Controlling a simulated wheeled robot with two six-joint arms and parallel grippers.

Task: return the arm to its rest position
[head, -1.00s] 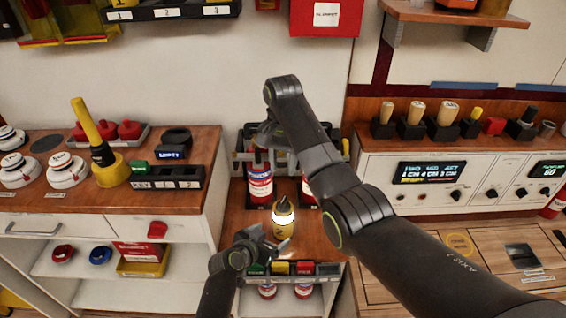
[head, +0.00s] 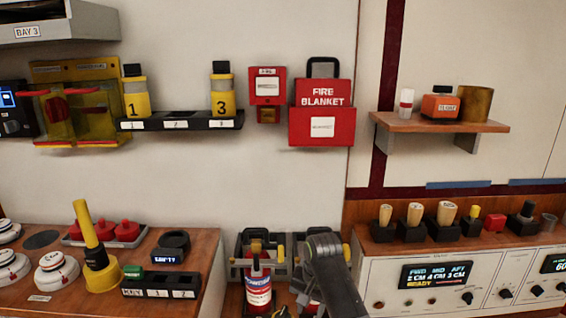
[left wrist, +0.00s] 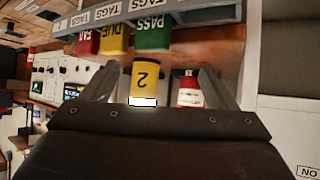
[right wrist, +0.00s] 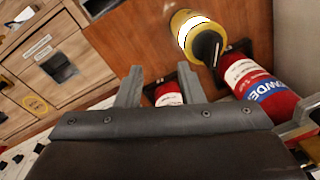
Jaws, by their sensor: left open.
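My left gripper (left wrist: 158,68) is open and empty in the left wrist view. A yellow canister marked 2 (left wrist: 145,82) shows between its fingers in that picture, apart from them. My right gripper (right wrist: 160,68) has its fingers apart with nothing held in the right wrist view. The yellow canister also shows there (right wrist: 196,35), beyond the fingers, beside a red extinguisher (right wrist: 258,85). In the head view a link of my right arm (head: 328,270) stands at the bottom centre, partly covering the extinguisher stand. Both grippers are out of the head view or hidden.
A black wall rack (head: 180,121) holds yellow canisters 1 (head: 134,98) and 3 (head: 222,95); its middle place is empty. A red fire blanket box (head: 322,125) hangs beside it. A console (head: 450,277) is at right. A tag rack (left wrist: 150,20) is close to my left gripper.

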